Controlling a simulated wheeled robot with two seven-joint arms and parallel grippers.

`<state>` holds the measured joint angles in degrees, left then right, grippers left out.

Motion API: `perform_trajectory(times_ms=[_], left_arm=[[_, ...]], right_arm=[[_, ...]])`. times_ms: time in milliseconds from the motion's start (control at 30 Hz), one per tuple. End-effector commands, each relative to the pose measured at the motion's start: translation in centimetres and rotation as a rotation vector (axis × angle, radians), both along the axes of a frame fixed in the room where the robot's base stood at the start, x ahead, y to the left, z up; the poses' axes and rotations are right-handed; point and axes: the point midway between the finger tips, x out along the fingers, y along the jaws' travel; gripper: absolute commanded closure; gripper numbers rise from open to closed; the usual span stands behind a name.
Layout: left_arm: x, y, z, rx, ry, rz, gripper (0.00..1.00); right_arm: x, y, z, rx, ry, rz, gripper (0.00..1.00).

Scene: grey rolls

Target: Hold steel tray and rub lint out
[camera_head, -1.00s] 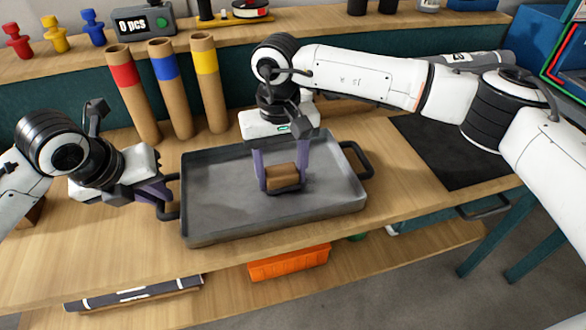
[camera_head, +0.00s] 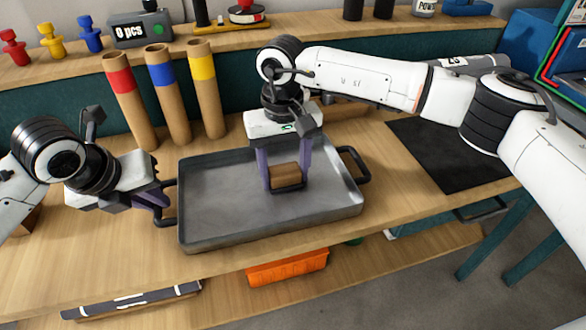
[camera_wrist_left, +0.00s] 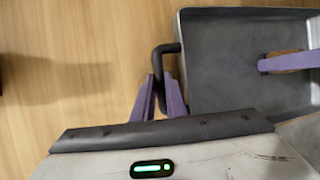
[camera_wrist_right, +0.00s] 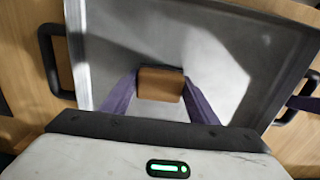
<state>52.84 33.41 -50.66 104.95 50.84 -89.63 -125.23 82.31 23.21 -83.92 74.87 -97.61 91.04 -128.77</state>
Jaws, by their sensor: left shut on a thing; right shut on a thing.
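The steel tray (camera_head: 218,222) lies on the wooden bench, a grey shallow pan with a dark handle at each end. My left gripper (camera_head: 166,203) is shut on the tray's left handle (camera_wrist_left: 158,62), which shows between the purple fingers in the left wrist view. My right gripper (camera_head: 285,182) points down inside the tray. It is shut on a brown block (camera_wrist_right: 160,84) with a dark edge, held at the tray's floor. I cannot make out separate lint; the tray floor shows lighter and darker grey patches.
Three cardboard tubes with red, blue and yellow bands (camera_head: 168,95) stand behind the tray. A black mat (camera_head: 450,155) lies to its right. An orange bin (camera_head: 288,268) sits on the shelf below. A counter reading "0 pcs" (camera_head: 130,32) stands on the back ledge.

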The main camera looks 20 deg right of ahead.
Motion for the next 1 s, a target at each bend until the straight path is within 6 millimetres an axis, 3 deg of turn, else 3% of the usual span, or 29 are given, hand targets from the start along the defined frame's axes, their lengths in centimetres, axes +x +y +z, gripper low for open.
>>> perform_trajectory(times_ms=[233, 300, 1000], left_arm=[[0.0, 0.0, 0.1, -0.002, -0.002, 0.0, 1.0], [0.0, 0.0, 0.1, -0.002, -0.002, 0.0, 1.0], [0.0, 0.0, 0.1, -0.001, -0.001, 0.0, 1.0]], right_arm=[[0.0, 1.7, 0.4, 0.0, -0.001, -0.001, 0.67], [0.1, 1.7, 2.2, 0.001, -0.005, 0.0, 0.67], [0.0, 1.7, 8.0, 0.001, -0.001, 0.0, 0.67]])
